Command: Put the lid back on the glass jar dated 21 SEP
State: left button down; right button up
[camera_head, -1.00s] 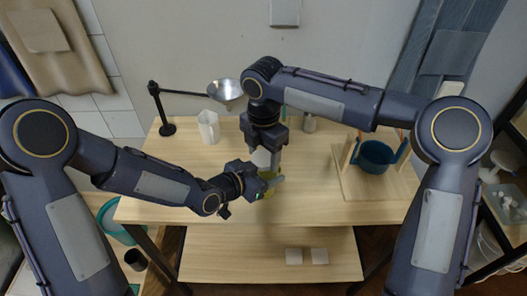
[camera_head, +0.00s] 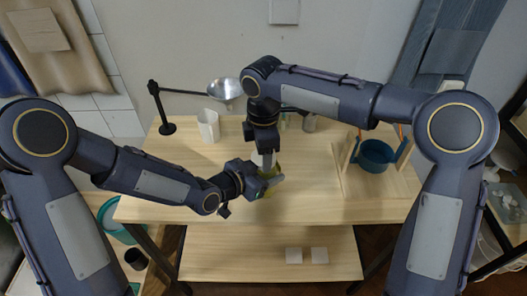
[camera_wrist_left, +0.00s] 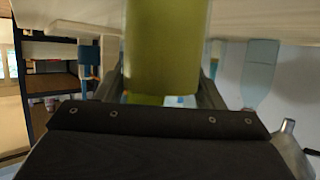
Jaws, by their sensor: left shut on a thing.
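A jar with yellow-green contents (camera_head: 270,192) stands near the middle of the table in the head view, mostly hidden by my grippers. It fills the middle of the left wrist view (camera_wrist_left: 165,50), between the two fingers. My left gripper (camera_head: 270,183) is shut on this jar from the left. My right gripper (camera_head: 268,162) points down right above the jar. Whether its fingers are open or shut does not show. I cannot make out the lid or the date label. A pale object (camera_head: 257,160) shows partly behind the right gripper.
A blue-green pot (camera_head: 375,154) sits in a wooden frame at the right. The table front is clear.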

jog(key=o, duration=0.4)
jog(key=shift+o, duration=0.2)
jog(key=shift+r, duration=2.3)
jog(key=shift+c, duration=0.4)
jog(key=shift+a+r+n, duration=0.1)
jog(key=shift+r+n, duration=0.4)
jog(key=shift+n, duration=0.7)
notch_tip(320, 180, up, 2)
jog(key=n, duration=0.4)
jog(key=shift+r, duration=0.2)
jog(key=shift+f, duration=0.1)
